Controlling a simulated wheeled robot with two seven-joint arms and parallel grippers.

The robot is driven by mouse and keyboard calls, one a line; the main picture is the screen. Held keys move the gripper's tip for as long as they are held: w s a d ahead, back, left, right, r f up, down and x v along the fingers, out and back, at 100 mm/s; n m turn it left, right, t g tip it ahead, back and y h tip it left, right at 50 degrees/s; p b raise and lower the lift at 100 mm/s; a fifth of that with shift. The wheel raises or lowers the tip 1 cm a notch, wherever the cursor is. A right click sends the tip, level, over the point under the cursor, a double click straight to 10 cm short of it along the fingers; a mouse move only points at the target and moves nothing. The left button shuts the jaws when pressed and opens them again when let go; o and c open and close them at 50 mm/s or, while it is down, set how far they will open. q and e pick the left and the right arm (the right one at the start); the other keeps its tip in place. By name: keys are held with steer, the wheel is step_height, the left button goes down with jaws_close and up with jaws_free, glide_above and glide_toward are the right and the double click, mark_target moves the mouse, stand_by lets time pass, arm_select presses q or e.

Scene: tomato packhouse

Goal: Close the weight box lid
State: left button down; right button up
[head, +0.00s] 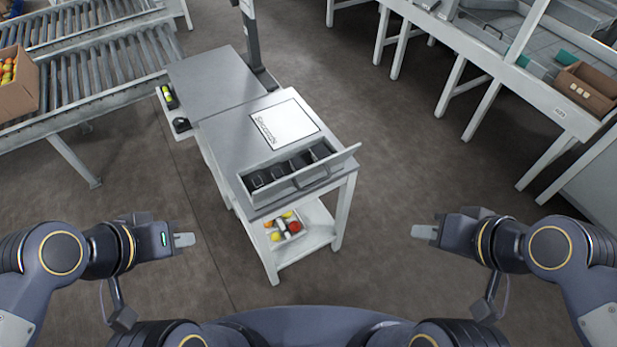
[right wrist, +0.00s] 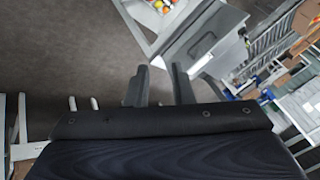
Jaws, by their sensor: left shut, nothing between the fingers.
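A grey weight box (head: 262,207) sits at the front end of the grey cart top. It is open at the top and shows several dark compartments with small dark pieces inside. A long grey panel with a handle (head: 314,180) stands along its near side; I cannot tell whether this is the lid or the box's front. My left gripper (head: 184,240) is shut and empty, in the air left of the cart. My right gripper (head: 425,232) is in the air right of the cart. In the right wrist view its two dark fingers (right wrist: 158,88) stand apart with nothing between them.
A white lettered board (head: 284,124) lies on the cart top behind the box. A tray of fruit (head: 283,238) is on the lower shelf. A roller conveyor (head: 95,75) stands at the left and a white bench (head: 500,70) at the right. Floor beside the cart is clear.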

steer(key=w+a+f+m+b, duration=0.2)
steer(key=m, duration=0.1)
steer(key=w+a+f+m+t+y+b, duration=0.1)
steer(key=w+a+m+b, duration=0.2)
steer(key=m, duration=0.1)
steer(key=w+a+f+m+t+y+b, duration=0.1)
steer(key=w+a+f+m+b, duration=0.1)
steer(key=m, duration=0.1)
steer(key=shift+w+a+f+m, duration=0.25)
steer(key=shift+f+m, duration=0.05)
steer(key=shift+f, duration=0.05)
jaws_close()
steer(key=m+t+b, duration=0.4)
steer(key=m+b, duration=0.4)
steer(key=m, duration=0.9)
glide_toward(303, 174)
steer(key=shift+y, duration=0.3)
steer(key=b+x, duration=0.1)
steer(key=x, duration=0.1)
steer(key=b+x, duration=0.1)
steer(key=x, duration=0.1)
steer(key=shift+w+f, duration=0.35)
steer(key=shift+f, duration=0.05)
steer(key=shift+w+a+f, duration=0.15)
steer(key=shift+w+a, duration=0.1)
steer(key=shift+w, duration=0.25)
